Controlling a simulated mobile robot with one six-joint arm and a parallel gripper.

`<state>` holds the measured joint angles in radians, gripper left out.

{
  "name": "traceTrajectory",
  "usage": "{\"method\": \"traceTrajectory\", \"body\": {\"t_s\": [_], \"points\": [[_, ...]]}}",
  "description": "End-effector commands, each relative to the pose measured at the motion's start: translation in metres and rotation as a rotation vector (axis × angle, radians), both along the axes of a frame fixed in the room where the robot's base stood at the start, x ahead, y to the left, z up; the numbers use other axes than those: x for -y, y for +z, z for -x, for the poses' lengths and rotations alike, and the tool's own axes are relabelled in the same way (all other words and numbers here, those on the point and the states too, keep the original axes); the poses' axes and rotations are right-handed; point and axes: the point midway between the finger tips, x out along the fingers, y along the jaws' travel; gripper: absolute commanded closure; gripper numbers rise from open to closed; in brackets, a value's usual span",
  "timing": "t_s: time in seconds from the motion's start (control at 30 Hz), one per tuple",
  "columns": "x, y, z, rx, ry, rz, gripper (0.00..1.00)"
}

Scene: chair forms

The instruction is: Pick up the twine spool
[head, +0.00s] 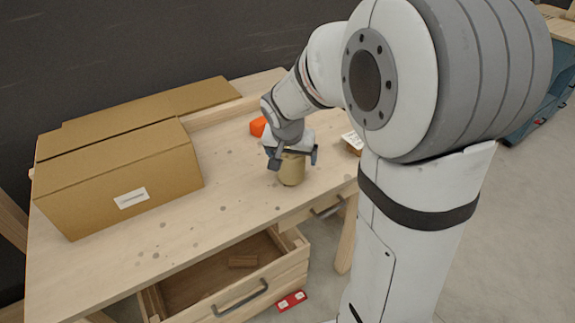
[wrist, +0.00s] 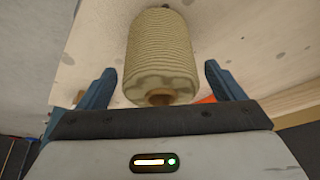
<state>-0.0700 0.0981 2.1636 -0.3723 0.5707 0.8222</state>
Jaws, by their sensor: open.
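The twine spool (head: 291,171) is a tan, upright cylinder standing on the wooden table. In the wrist view the twine spool (wrist: 160,55) shows wound cord and a round brown core at its near end. My gripper (head: 292,160) is over the spool from above. In the wrist view my gripper (wrist: 160,85) is open, with one blue finger on each side of the spool. Gaps show between the fingers and the spool there. The spool's top is partly hidden by my gripper in the head view.
A large cardboard box (head: 115,175) stands on the left of the table (head: 175,238). An orange object (head: 258,126) lies behind my gripper. A small box with a white label (head: 352,140) is to the right. An open drawer (head: 205,280) juts out below, holding a brown block (head: 243,261).

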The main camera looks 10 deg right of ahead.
Motion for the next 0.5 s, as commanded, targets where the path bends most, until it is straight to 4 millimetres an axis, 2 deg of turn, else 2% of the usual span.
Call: {"method": "traceTrajectory", "body": {"t_s": [0.1,0.33,0.5], "points": [[0.0024,-0.0102,-0.0035,0.000,0.000,0.000,0.11],[0.0029,-0.0112,-0.0041,0.000,-0.001,0.000,0.11],[0.0029,-0.0110,-0.0040,0.000,-0.001,0.000,0.24]]}}
